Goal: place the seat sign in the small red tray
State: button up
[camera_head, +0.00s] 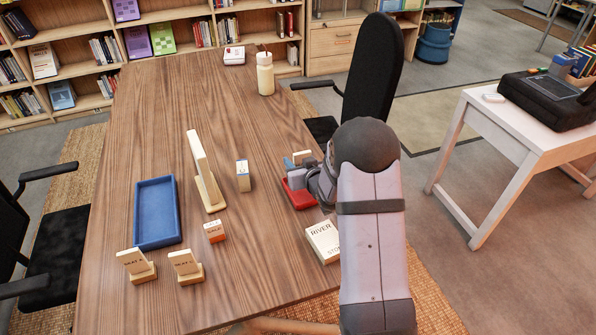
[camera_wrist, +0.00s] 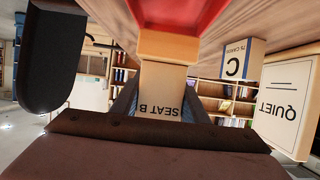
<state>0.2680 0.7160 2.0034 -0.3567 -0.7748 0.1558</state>
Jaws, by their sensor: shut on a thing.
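My gripper (camera_head: 304,172) is shut on the seat sign, which reads "SEAT B" upside down in the wrist view (camera_wrist: 165,88). The sign has a pale wooden base (camera_wrist: 165,45). In the head view only a small cream part of the sign (camera_head: 302,156) shows, as my arm hides the rest. The small red tray (camera_head: 298,197) lies on the table under my gripper, partly hidden by it. In the wrist view the tray (camera_wrist: 180,12) shows beyond the sign's base; I cannot tell whether they touch.
A tall "QUIET" sign (camera_wrist: 290,105) and a small "C" box (camera_wrist: 240,68) stand left of the tray in the head view. A "RIVER" book (camera_head: 323,242) lies near the red tray.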

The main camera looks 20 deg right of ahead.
jog(key=shift+f, duration=2.05)
jog(key=shift+f, duration=0.1)
jog(key=o, duration=1.1)
jog(key=b+v, duration=0.1)
jog(key=v, duration=1.1)
jog(key=shift+r, duration=0.2)
